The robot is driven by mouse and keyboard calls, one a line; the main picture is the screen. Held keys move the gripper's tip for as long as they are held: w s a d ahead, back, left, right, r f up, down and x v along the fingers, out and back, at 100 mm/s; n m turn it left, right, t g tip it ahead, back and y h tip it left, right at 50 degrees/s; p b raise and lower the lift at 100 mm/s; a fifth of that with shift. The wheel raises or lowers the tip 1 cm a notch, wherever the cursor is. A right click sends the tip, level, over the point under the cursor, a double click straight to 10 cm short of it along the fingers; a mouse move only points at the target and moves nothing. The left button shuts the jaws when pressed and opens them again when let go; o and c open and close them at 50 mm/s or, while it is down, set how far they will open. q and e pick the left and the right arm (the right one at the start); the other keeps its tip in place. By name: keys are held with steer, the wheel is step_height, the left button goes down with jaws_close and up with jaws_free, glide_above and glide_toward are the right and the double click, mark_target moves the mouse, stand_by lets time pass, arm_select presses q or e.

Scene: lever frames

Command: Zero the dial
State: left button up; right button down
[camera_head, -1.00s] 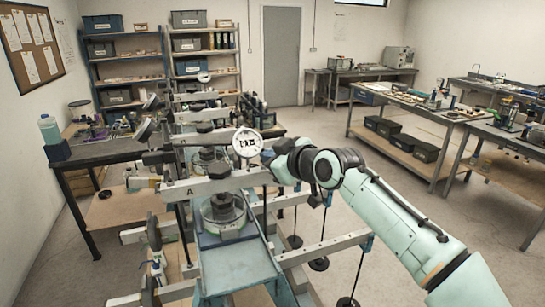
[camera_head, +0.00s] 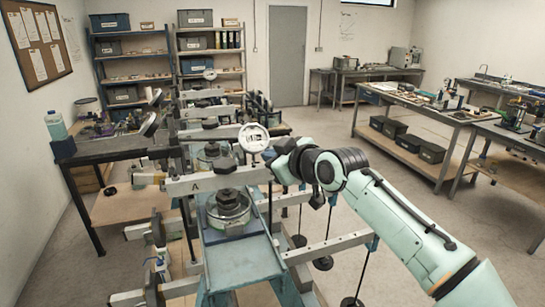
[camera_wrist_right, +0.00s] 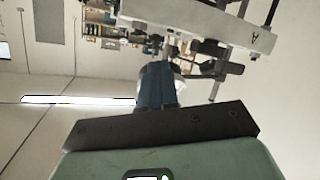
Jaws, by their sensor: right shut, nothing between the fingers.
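My left gripper is not in view.
The lever frame's beam marked A (camera_head: 212,183) runs left of the dial, above a round weighted cell (camera_head: 228,205). Hanging rods with black weights (camera_head: 323,262) stand below my right arm. More lever frames are behind. Open floor lies to the right, before a workbench (camera_head: 425,108).

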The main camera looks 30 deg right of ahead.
steer(key=s+r, duration=0.3)
steer(key=s, duration=0.1)
steer(key=shift+s+a+r+p, duration=0.3)
steer(key=shift+s+a+r, duration=0.05)
steer(key=shift+a+r, duration=0.05)
stand_by(0.6)
